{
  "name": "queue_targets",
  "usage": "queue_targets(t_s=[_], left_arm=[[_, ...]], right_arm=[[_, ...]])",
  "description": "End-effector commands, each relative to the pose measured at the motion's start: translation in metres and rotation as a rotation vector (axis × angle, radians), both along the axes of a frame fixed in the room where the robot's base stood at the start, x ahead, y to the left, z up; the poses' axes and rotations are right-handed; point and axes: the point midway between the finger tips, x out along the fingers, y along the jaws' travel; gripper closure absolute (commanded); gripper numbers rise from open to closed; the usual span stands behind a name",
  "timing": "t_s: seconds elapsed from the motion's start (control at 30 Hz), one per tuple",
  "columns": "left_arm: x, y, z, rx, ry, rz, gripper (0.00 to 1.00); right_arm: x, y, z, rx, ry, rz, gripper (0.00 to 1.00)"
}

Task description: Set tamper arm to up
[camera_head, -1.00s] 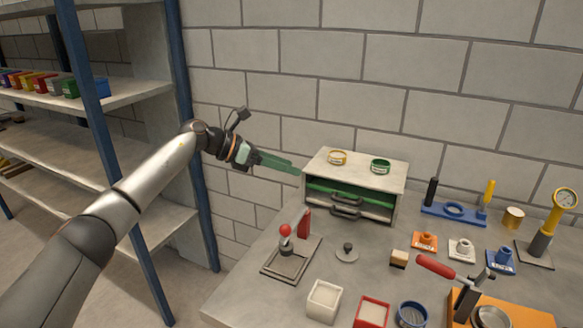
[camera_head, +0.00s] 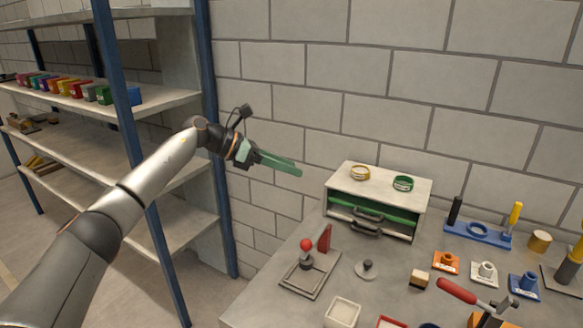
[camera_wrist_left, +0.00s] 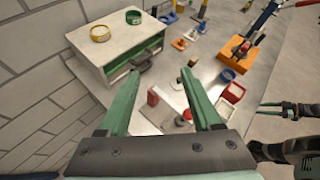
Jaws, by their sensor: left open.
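My left gripper (camera_head: 298,172) is open and empty, in the air left of the small drawer cabinet. In the left wrist view its green fingers (camera_wrist_left: 160,74) are spread apart above the bench. A plate fixture with a red ball knob (camera_head: 306,244) and a red upright piece (camera_head: 324,238) stands at the bench's left. An orange-based device (camera_wrist_left: 236,60) with a red lever handle (camera_head: 457,291) is at the right front, cut off in the head view. I cannot tell which one carries the tamper arm. My right gripper (camera_wrist_left: 268,105) shows partly at the wrist view's right edge, its opening unclear.
The cabinet (camera_head: 391,190) with yellow and green rings on top stands against the brick wall. Several cups, blocks and stands crowd the bench. A white container (camera_head: 342,312) sits at the front. A blue-posted shelf (camera_head: 125,110) stands left, with a gap before the bench.

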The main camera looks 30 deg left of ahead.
Motion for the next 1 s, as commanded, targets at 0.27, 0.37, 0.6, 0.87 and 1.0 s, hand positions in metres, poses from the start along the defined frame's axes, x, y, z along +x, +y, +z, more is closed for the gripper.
queue_targets(t_s=[0.27,0.37,0.6,0.87,1.0], left_arm=[[0.0,0.0,0.001,0.0,0.0,0.0,0.34],[0.0,0.0,0.0,0.0,0.0,0.0,0.34],[-0.003,0.005,0.003,0.0,-0.002,0.002,0.34],[-0.03,0.042,0.023,0.001,-0.003,0.004,0.34],[-0.046,0.063,0.037,0.0,-0.002,0.004,0.34]], right_arm=[[0.0,0.0,0.001,0.0,0.0,0.0,0.5],[0.0,0.0,0.001,0.0,0.0,0.0,0.5],[0.0,0.0,-0.001,0.0,0.0,0.0,0.5],[0.0,0.0,-0.015,0.0,0.0,0.0,0.5],[0.0,0.0,-0.02,0.0,0.0,0.0,0.5]])
